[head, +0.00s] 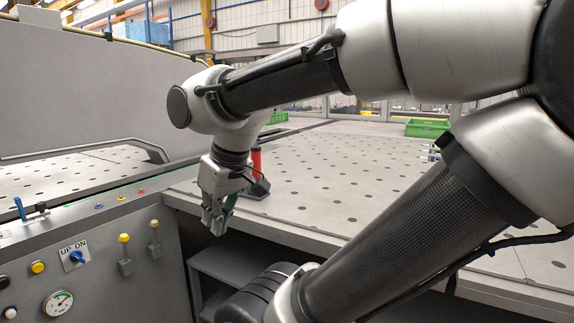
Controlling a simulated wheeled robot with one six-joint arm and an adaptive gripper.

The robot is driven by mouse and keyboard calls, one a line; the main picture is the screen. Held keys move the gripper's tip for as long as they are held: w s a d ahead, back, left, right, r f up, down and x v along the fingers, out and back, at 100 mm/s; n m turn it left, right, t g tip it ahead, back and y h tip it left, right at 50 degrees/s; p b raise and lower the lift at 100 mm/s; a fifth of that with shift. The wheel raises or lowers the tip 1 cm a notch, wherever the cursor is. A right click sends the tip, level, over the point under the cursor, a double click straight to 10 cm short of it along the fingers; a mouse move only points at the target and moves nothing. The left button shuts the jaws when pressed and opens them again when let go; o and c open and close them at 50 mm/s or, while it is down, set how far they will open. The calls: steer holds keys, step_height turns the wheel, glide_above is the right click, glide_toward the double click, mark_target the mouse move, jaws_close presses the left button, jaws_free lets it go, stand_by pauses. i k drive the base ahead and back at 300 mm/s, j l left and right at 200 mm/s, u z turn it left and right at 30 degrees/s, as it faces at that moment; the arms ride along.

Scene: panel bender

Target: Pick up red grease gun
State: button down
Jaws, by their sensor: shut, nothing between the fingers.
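The red grease gun (257,160) stands upright on the perforated table (340,185), close to its left end. Its red body shows beside my wrist, with a dark part at its foot. The rest of it is partly hidden behind my gripper and wrist. My gripper (217,226) points down in front of the grease gun, at the table's near edge. Its fingers are shut and hold nothing. I cannot tell whether it touches the grease gun.
A control panel (100,262) with knobs, levers and a gauge (58,303) is at the lower left, under a large grey machine body (80,85). A green crate (427,128) is at the back right. A shelf (225,265) lies below the table. The table's middle is clear.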

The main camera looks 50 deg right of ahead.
mark_target(256, 149)
steer(key=z, duration=1.25)
steer(key=i+j+u, duration=0.1)
steer(key=i+j, duration=0.2)
steer(key=i+j+u, duration=0.1)
steer(key=i, duration=0.4)
steer(key=j, duration=0.1)
